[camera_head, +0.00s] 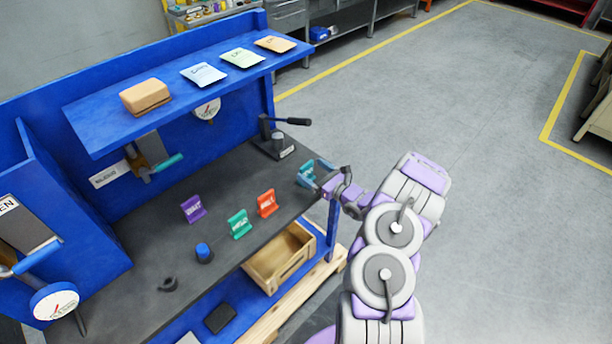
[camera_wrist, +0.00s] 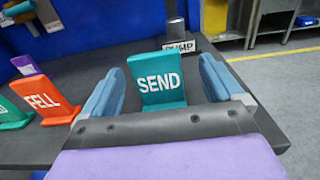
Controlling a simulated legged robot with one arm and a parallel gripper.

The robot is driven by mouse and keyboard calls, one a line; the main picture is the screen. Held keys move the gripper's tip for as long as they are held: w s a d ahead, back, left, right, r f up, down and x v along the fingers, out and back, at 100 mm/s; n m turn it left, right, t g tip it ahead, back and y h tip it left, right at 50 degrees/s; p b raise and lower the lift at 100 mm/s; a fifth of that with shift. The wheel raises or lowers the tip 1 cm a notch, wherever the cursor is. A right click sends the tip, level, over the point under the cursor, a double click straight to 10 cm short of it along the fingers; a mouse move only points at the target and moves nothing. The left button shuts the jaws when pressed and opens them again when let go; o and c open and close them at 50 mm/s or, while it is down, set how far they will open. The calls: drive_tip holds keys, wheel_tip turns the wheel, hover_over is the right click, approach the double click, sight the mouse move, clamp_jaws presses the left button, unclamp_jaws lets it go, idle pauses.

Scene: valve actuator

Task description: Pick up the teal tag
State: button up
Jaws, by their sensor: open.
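The teal tag (camera_wrist: 161,84) stands upright on the dark bench top with the white word SEND facing me. In the head view the teal tag (camera_head: 305,174) is at the right end of the bench, partly hidden by my gripper (camera_head: 320,176). In the wrist view my gripper (camera_wrist: 162,76) is open, with one blue finger on each side of the tag. The tag appears between the fingers, with gaps on both sides. I cannot tell how deep it is between them.
An orange tag (camera_head: 266,203), a green tag (camera_head: 239,223) and a purple tag (camera_head: 193,208) stand to the left. A dark lever device labelled PUMP (camera_head: 275,137) is behind the teal tag. A wooden crate (camera_head: 281,258) sits below the bench edge. A blue shelf (camera_head: 190,92) overhangs the back.

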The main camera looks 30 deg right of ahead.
sight(308, 169)
drive_tip(key=x, duration=0.1)
drive_tip(key=b+x, duration=0.1)
drive_tip(key=x, duration=0.2)
drive_tip(key=shift+a+f, duration=0.1)
drive_tip(key=shift+f, duration=0.2)
drive_tip(key=shift+w+a+r, duration=0.15)
drive_tip(key=shift+w+a, duration=0.1)
drive_tip(key=shift+w, duration=0.15)
drive_tip(key=shift+c, duration=0.4)
drive_tip(key=c, duration=1)
